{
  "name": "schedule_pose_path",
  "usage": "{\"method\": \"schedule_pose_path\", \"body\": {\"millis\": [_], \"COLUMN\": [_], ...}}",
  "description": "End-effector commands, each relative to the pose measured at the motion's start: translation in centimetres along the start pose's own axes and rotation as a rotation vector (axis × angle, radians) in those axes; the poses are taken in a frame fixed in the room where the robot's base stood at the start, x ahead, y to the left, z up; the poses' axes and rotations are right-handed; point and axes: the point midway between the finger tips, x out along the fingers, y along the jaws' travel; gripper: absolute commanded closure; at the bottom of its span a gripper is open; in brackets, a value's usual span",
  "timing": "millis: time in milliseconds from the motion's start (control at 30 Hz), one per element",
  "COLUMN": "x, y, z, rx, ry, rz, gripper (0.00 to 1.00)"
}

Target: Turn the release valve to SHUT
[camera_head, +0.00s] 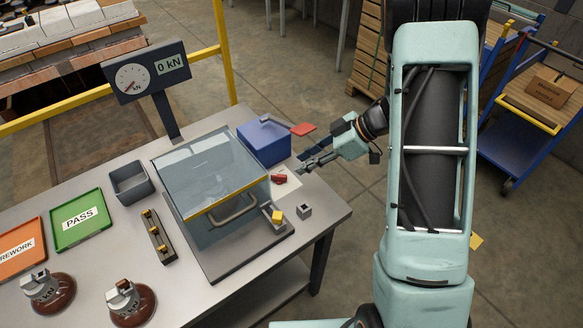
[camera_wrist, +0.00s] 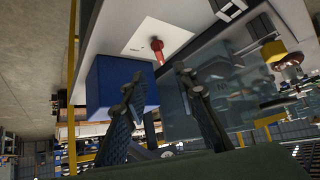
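The release valve (camera_head: 279,179) is a small red handle on a white label plate (camera_head: 287,188) at the table's right side. In the wrist view, the red valve (camera_wrist: 157,47) stands on the white plate (camera_wrist: 135,38), beyond my fingertips and roughly between them. The plate's lettering is too small to read. My gripper (camera_head: 303,165) is just up and right of the valve in the head view, apart from it. In the wrist view, my gripper (camera_wrist: 160,80) is open, with two dark fingers spread and nothing between them.
A blue box (camera_head: 264,143) with a red-ended lever (camera_head: 302,129) stands close to my gripper. A clear-walled enclosure (camera_head: 212,177) with a handle is left of the valve. A small grey block (camera_head: 304,211) sits near the table edge. The gauge display (camera_head: 147,74) reads 0 kN.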

Motion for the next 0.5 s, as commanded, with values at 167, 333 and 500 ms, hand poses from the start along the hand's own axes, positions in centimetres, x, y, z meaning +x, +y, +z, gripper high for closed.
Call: {"method": "schedule_pose_path", "body": {"millis": [167, 333, 500], "x": [-2.3, -3.0, -3.0], "y": [0.1, 0.0, 0.0], "z": [-0.1, 0.0, 0.0], "rx": [0.0, 0.0, 0.0], "ry": [0.001, 0.0, 0.0], "rz": [0.001, -0.001, -0.001], "gripper": [0.74, 0.74, 0.74]}}
